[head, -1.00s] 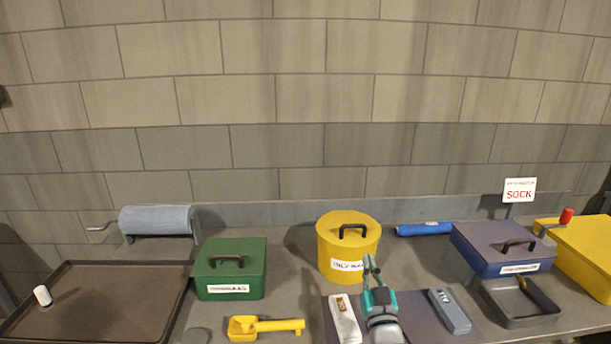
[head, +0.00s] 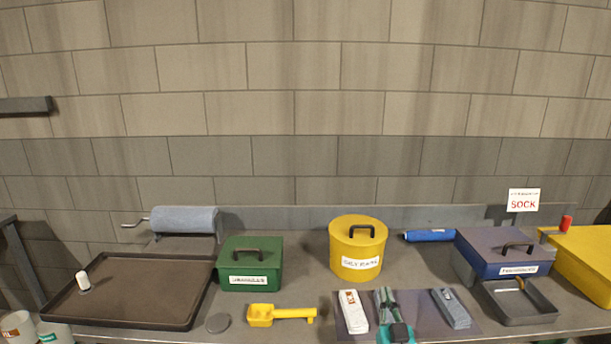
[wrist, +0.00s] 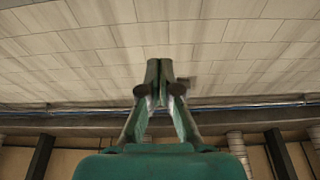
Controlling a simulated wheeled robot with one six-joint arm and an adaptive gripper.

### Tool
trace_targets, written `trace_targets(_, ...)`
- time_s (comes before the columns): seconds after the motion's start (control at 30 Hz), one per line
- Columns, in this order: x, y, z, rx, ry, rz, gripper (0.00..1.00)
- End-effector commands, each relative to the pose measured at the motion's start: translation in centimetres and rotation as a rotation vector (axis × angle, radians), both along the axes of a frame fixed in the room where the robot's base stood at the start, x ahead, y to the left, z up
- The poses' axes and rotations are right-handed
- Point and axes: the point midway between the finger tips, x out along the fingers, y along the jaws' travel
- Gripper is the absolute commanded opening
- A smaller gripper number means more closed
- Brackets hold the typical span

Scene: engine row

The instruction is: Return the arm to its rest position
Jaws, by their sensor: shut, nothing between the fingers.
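My gripper (head: 384,297) shows at the bottom of the head view, in front of the dark mat, between a white packet and a grey-blue box. Its teal body is partly cut off by the lower edge. In the wrist view my gripper (wrist: 160,75) has its fingers together with nothing between them. It points toward the block wall, with pipes along its edge, and touches no object there. Most of my arm is out of view.
The bench holds a dark tray (head: 130,318), a green box (head: 250,275), a yellow lidded tub (head: 357,260), a yellow scoop (head: 285,313), a white packet (head: 352,312), a grey-blue box (head: 451,308), a blue box (head: 500,258), a small black tray (head: 520,316) and a blue roll (head: 430,235).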

Motion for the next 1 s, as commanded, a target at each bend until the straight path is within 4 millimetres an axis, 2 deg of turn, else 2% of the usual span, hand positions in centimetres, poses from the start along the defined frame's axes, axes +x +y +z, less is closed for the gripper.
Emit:
trace_targets(0.27,-3.5,0.1,-3.5,-0.001,0.037,0.0,0.0)
trace_targets(0.47,-7.7,0.1,-7.1,-0.003,0.079,0.0,0.0)
trace_targets(0.7,-16.2,0.2,-12.3,-0.004,0.157,0.001,0.0)
trace_targets(1.0,-27.5,0.3,-16.3,-0.008,0.259,0.002,0.0)
